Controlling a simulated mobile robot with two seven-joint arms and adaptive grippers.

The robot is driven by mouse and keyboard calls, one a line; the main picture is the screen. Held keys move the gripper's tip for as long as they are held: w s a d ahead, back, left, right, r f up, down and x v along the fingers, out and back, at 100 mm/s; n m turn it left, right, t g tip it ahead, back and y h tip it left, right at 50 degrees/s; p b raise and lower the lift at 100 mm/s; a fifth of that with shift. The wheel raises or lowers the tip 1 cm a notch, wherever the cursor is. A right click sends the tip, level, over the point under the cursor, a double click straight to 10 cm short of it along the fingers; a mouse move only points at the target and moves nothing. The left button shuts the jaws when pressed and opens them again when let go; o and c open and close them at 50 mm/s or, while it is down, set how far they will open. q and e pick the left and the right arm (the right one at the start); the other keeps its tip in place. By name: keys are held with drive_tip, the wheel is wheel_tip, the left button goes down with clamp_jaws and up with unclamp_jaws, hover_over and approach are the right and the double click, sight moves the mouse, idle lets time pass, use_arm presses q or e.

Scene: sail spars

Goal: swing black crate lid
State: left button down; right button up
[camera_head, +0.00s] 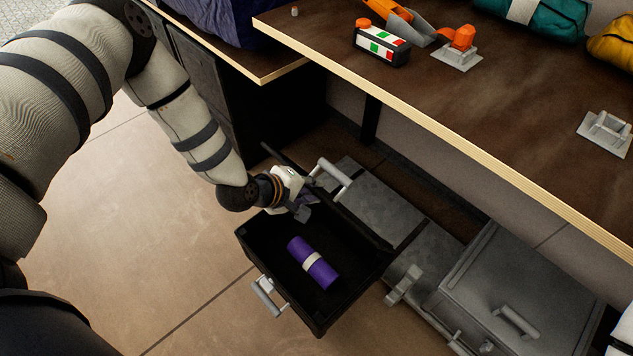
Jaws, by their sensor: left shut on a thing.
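The black crate (318,322) stands on the floor, open at the top. Its black lid (352,222) stands raised, roughly upright, along the crate's far side, with a pale bar handle (336,172) on its outer face. A purple roll (301,250) with a white band lies inside the crate. My left gripper (303,207) is at the lid's upper edge and is shut on the lid; the exact contact is partly hidden by the hand.
Grey metal crates (525,295) stand to the right and behind. The workbench (455,95) overhangs at upper right, holding an orange tool (395,18), a striped box (381,46) and fabric bundles (535,14). Open floor (150,220) lies left of the crate.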

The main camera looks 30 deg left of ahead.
use_arm(q)
drive_tip(key=s+a+f+b, duration=0.1)
drive_tip(key=s+a+f, duration=0.2)
drive_tip(key=s, duration=0.6)
drive_tip(key=shift+a+f, duration=0.2)
drive_tip(key=shift+f, duration=0.6)
use_arm(e)
drive_tip(key=shift+s+f, duration=0.45)
drive_tip(key=shift+f, duration=0.05)
use_arm(q)
drive_tip(key=shift+s, duration=0.1)
drive_tip(key=s+a+f+b, duration=0.1)
drive_tip(key=s+f+b, duration=0.1)
drive_tip(key=s+f, duration=0.2)
drive_tip(key=shift+s+a+f, duration=0.2)
drive_tip(key=shift+s+a, duration=0.1)
use_arm(e)
drive_tip(key=shift+s+f+g, duration=0.5)
drive_tip(key=shift+s+f, duration=0.55)
drive_tip(key=shift+f, duration=0.2)
